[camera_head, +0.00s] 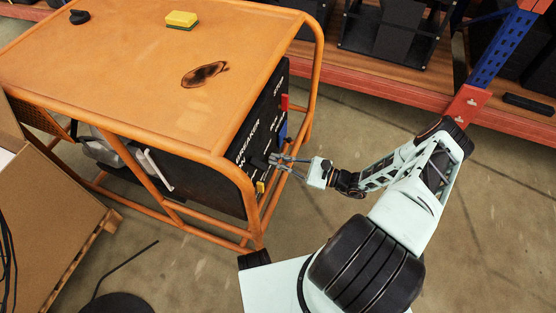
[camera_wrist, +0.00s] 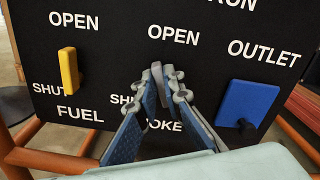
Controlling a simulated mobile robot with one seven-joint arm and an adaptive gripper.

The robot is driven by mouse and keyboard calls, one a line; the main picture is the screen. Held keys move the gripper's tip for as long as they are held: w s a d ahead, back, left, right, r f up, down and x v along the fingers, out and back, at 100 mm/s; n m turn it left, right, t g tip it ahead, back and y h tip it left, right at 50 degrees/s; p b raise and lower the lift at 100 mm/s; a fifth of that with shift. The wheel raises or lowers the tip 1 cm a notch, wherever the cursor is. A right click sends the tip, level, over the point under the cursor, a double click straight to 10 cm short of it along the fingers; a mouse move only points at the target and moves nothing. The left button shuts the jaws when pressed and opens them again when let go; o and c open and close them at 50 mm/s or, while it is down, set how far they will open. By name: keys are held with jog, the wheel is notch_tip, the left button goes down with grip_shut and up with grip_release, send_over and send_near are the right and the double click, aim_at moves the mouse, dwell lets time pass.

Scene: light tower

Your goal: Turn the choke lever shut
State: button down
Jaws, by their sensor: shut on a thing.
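The choke lever (camera_wrist: 157,76) is a grey, thin lever on the black control panel (camera_wrist: 110,50). It stands nearly upright below the word OPEN, above the partly covered words SHUT and CHOKE. My gripper (camera_wrist: 163,92) is shut on it from the front, with one finger on each side. The fingers hide most of the lever and its pivot. In the head view my gripper (camera_head: 280,160) reaches the panel's face from the right; the lever is too small to make out there.
A yellow fuel lever (camera_wrist: 69,68) stands upright to the left, and a blue outlet cover (camera_wrist: 247,103) is to the right. The orange generator frame (camera_head: 262,222) has a rail close to the panel. A sponge (camera_head: 182,20) lies on top. Open floor lies right of the generator.

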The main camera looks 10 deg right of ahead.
jog(key=n, duration=0.3)
jog(key=shift+s+a+f+n+b, duration=0.1)
jog(key=shift+s+f+n+b, duration=0.2)
jog(key=shift+n+b, duration=0.1)
jog(key=n, duration=0.3)
jog(key=shift+s+a+f+n, duration=0.15)
jog(key=shift+s+f+n, duration=0.05)
jog(key=shift+f+n, duration=0.1)
jog(key=n, duration=0.2)
jog(key=f+n+b, duration=0.1)
jog(key=n, duration=0.2)
jog(key=shift+s+n, duration=0.1)
jog(key=shift+n, duration=0.2)
jog(key=c, duration=2)
grip_release()
jog(key=shift+c, duration=0.2)
jog(key=v, duration=1.2)
